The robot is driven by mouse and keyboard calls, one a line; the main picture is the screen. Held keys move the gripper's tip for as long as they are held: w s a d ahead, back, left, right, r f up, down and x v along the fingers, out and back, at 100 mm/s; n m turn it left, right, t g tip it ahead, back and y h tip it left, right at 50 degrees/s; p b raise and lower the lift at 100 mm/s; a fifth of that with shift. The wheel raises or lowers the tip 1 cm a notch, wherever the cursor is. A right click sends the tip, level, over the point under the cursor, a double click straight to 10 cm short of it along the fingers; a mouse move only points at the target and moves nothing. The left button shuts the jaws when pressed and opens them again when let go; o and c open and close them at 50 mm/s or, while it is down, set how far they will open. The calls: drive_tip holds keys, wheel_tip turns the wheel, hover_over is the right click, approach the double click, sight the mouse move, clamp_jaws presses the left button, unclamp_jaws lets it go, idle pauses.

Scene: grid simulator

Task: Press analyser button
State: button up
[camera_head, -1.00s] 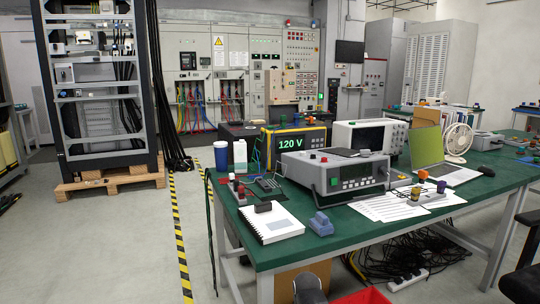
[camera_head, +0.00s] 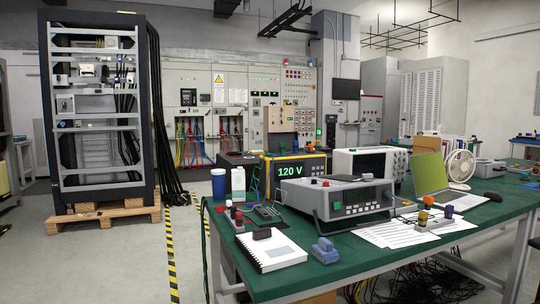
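A grey bench instrument (camera_head: 336,200) with a dark front display and several small buttons stands on the green table (camera_head: 420,262). A red knob or button (camera_head: 326,183) sits on its top left. Behind it is a yellow-framed meter (camera_head: 293,176) reading "120 V". A white instrument with a dark screen (camera_head: 371,164) stands to its right. No label tells me which of these is the analyser. My gripper is not in view.
A white notebook (camera_head: 270,251), a blue-grey block (camera_head: 325,251), papers (camera_head: 392,233), a laptop (camera_head: 434,180) and a white fan (camera_head: 460,167) lie or stand on the table. A tall rack (camera_head: 100,110) stands at left. Yellow-black tape crosses open floor (camera_head: 110,265).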

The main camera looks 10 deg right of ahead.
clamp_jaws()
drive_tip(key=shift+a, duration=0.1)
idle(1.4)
